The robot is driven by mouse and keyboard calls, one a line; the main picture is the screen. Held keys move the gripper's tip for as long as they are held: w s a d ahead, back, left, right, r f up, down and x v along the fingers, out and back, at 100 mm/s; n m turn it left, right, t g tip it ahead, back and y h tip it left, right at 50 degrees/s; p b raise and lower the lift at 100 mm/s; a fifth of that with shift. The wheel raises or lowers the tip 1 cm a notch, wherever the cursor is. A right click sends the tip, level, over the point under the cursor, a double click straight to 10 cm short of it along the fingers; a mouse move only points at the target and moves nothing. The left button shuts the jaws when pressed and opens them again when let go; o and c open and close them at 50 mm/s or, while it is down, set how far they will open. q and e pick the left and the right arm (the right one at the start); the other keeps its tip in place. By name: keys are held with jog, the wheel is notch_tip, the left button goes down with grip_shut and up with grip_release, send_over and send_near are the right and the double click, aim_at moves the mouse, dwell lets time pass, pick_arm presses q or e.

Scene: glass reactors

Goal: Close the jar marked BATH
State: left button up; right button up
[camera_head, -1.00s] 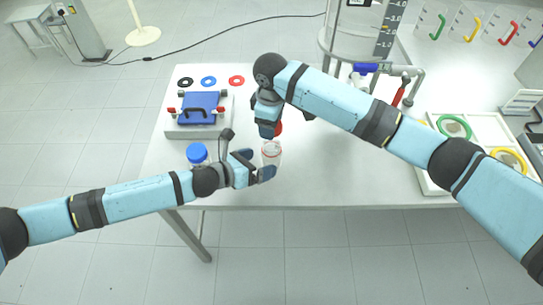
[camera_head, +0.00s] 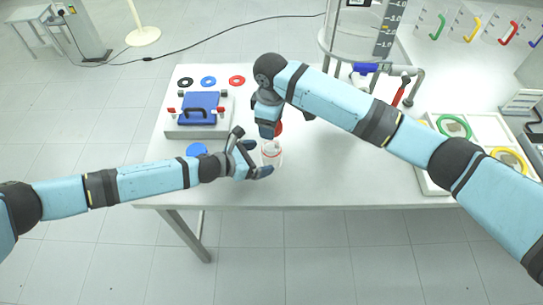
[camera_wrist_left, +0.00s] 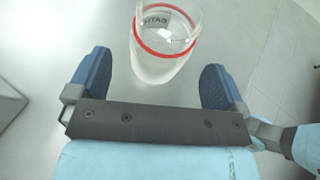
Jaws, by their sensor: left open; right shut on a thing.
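The clear open jar with a red ring (camera_head: 272,153) stands on the table. In the left wrist view the same jar (camera_wrist_left: 166,40) shows the marking BATH, seen from inverted side. My left gripper (camera_head: 257,159) is open at the jar, one finger on either side of its near part. It also shows in the left wrist view (camera_wrist_left: 155,72), with gaps between fingers and glass. My right gripper (camera_head: 267,127) is shut on a red lid (camera_head: 279,128), just behind and above the jar. The lid is mostly hidden by the gripper.
A blue-lidded jar (camera_head: 197,150) stands left, partly hidden by my left arm. A blue press-like device (camera_head: 199,108) on a grey base and several coloured rings (camera_head: 208,81) lie behind. A glass reactor (camera_head: 362,40) stands at the back. White trays (camera_head: 428,186) stand at right.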

aim_at(262, 157)
pick_arm(q)
jog(key=shift+x, duration=1.55)
jog(key=c, duration=1.3)
jog(key=shift+c, duration=0.2)
pick_arm(e)
jog(key=shift+f, duration=2.55)
